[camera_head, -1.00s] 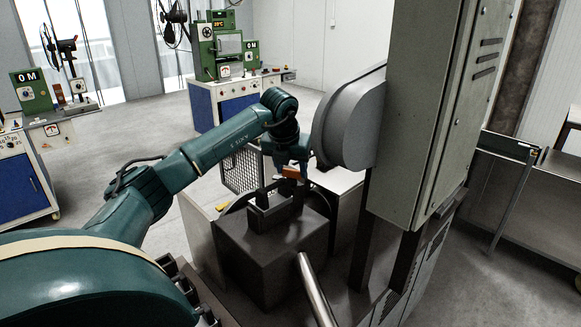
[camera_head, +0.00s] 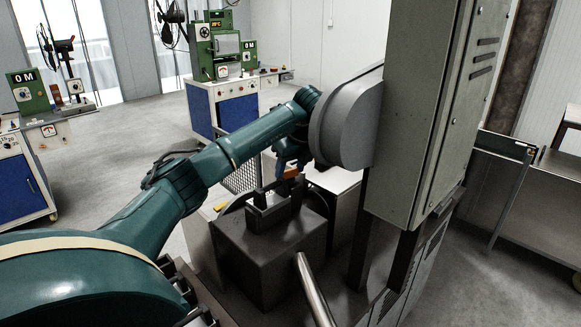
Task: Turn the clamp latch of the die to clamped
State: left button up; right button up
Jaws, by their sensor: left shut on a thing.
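The die (camera_head: 268,258) is a dark grey block in the lower middle. Dark upright parts stand on its top. The clamp latch (camera_head: 292,173) shows as a small orange-brown piece above the die's top, at its back right. My left gripper (camera_head: 289,168) is at this piece and shut on it; its fingers are small and partly hidden. My left arm reaches in from the lower left, over the die's far side, to the grey rounded housing. My right gripper is not in view.
A tall grey-green cabinet (camera_head: 428,110) and a grey rounded housing (camera_head: 345,125) stand close on the right of my left gripper. A metal bar (camera_head: 314,290) rises in front of the die. Blue-and-white benches (camera_head: 228,105) stand farther back, with open floor on the left.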

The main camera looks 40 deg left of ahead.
pick_arm(q)
jog(key=shift+w+n+g, duration=0.1)
jog(key=shift+n+g, duration=0.3)
jog(key=shift+n, duration=0.7)
jog(key=o, duration=1)
jog(key=shift+r, duration=0.1)
